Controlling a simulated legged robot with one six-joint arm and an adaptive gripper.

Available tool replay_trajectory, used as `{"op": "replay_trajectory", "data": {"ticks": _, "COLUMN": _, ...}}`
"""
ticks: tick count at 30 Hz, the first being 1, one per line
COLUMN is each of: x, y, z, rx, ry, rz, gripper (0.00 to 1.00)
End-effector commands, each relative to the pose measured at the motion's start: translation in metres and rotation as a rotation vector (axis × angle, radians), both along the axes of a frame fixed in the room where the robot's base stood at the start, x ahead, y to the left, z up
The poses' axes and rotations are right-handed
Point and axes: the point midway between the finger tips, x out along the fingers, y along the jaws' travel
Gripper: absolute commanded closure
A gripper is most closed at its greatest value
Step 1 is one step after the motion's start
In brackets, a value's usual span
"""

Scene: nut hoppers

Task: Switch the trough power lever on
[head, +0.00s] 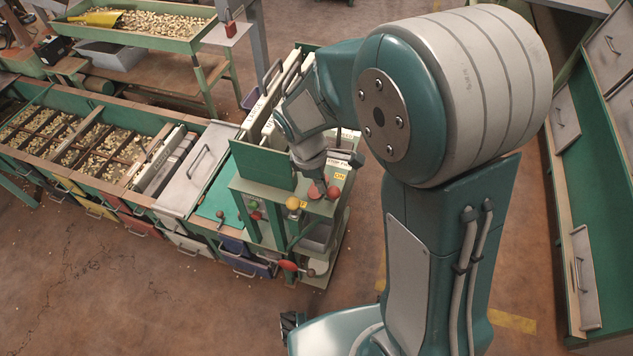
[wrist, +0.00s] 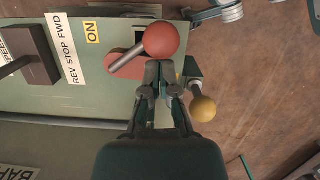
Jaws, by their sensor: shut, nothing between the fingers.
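The lever with a red ball knob (wrist: 162,40) has a grey shaft leaning out of a red base (wrist: 126,66) on the green panel (wrist: 115,98), beside a yellow ON label (wrist: 92,32). In the head view its red knob (head: 334,193) is at the panel's right edge, near the ON label (head: 340,177). My gripper (wrist: 160,68) is shut and empty. Its fingertips are just below the red knob in the wrist view; I cannot tell whether they touch it. In the head view my gripper (head: 322,185) is beside the knob.
A yellow knob (wrist: 203,108) is close to the right of my fingers. A dark lever (wrist: 38,66) stands left of the REV STOP FWD label (wrist: 67,48). Nut bins (head: 60,140) lie left in the head view; floor (head: 150,290) is clear in front.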

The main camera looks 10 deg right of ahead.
Motion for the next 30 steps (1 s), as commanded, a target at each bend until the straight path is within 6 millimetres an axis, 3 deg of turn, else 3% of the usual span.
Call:
{"op": "replay_trajectory", "data": {"ticks": 21, "x": 0.001, "y": -0.039, "z": 0.000, "rx": 0.001, "ry": -0.003, "rz": 0.660, "gripper": 1.00}}
{"op": "replay_trajectory", "data": {"ticks": 30, "x": 0.006, "y": -0.048, "z": 0.000, "rx": 0.001, "ry": -0.003, "rz": 0.799, "gripper": 1.00}}
